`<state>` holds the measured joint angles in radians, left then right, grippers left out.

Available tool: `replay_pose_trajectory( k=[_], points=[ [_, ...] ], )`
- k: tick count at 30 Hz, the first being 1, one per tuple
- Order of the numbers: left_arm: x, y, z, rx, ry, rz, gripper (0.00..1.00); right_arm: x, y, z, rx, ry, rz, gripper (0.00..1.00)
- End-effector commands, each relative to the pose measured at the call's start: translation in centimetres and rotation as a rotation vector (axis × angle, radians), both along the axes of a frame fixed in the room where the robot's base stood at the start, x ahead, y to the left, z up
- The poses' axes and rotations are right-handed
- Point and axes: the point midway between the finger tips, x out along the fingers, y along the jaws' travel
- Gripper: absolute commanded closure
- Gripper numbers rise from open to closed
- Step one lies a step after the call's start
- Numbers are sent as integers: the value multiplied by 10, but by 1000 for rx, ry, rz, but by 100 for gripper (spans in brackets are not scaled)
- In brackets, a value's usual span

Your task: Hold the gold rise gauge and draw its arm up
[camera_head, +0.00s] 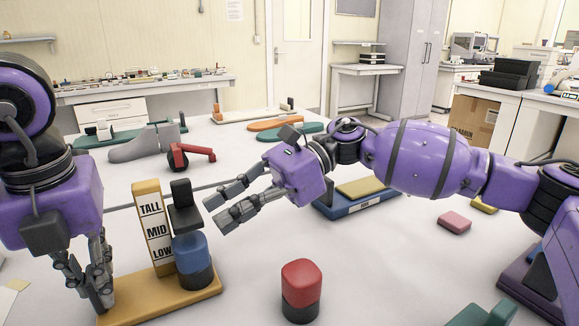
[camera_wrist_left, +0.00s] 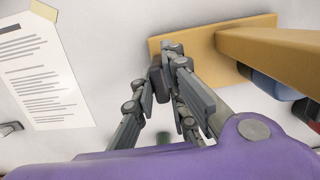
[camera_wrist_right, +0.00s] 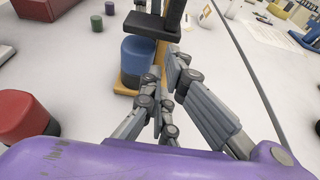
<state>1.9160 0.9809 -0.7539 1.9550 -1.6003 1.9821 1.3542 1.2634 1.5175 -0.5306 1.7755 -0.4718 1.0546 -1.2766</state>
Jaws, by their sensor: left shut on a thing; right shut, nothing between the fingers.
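The gold rise gauge (camera_head: 150,215) stands upright on a gold base (camera_head: 140,292), its post marked TALL, MID and LOW. Its black arm (camera_head: 186,219) sits beside the MID mark, over a blue block (camera_head: 191,253) with a dark bottom. The arm also shows in the right wrist view (camera_wrist_right: 150,24). My left gripper (camera_head: 92,297) is shut on the left end of the base; the grip shows in the left wrist view (camera_wrist_left: 168,62). My right gripper (camera_head: 210,215) is shut and empty, just right of the arm and apparently apart from it.
A red block (camera_head: 301,290) stands to the right of the gauge. A blue tray-like gauge (camera_head: 365,205) lies behind my right forearm. A grey shoe form (camera_head: 143,145) and a red tool (camera_head: 190,157) lie farther back. A paper sheet (camera_wrist_left: 40,70) lies by my left gripper.

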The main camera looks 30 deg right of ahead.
Motion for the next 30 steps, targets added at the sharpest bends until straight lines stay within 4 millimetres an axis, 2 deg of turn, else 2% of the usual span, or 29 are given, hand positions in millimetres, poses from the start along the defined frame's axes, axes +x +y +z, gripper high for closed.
replay_pose_trajectory(
  k=[12, 18, 24, 30],
  points=[
    [0, 0, 0, 1, 1, 1, 100, 1, -98, 34, -1, 2, -6, 100],
    [0, 0, 0, 0, 1, 1, 100, 0, -139, 48, 1, 0, -3, 100],
    [0, 0, 0, 0, 0, 1, 100, 0, -162, 57, 1, -1, -2, 100],
    [0, 0, 0, 0, 0, 1, 100, 0, -168, 59, 0, -1, 0, 100]
  ],
)
